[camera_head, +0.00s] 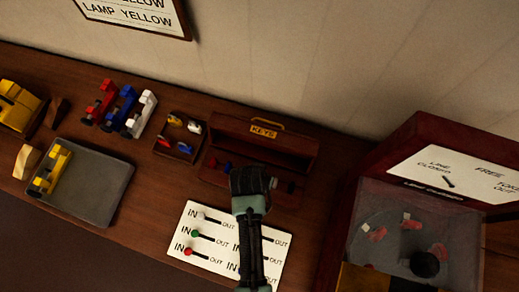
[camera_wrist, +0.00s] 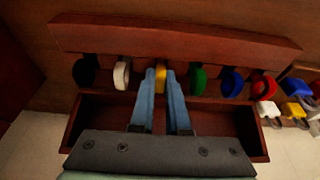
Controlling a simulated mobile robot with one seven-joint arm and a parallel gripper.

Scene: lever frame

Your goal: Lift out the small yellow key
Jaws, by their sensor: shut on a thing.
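The small yellow key (camera_wrist: 160,86) stands in the row of coloured keys in the wrist view, between the white key (camera_wrist: 121,74) and the green key (camera_wrist: 199,80). My gripper (camera_wrist: 163,82) is shut on it from above; the fingers hide part of it. Its lower end is hidden, so I cannot tell how far it sits in the box. The key box (camera_head: 230,168) is a dark wooden case marked KEYS in the head view, where my gripper (camera_head: 250,180) covers its front middle and the held key is hidden.
A black key (camera_wrist: 84,71), a blue key (camera_wrist: 232,84) and a red key (camera_wrist: 263,88) share the row. A small compartment tray (camera_head: 180,153) with loose keys stands left of the box. A lever panel (camera_head: 215,245) lies in front; a glass-fronted cabinet (camera_head: 400,240) stands right.

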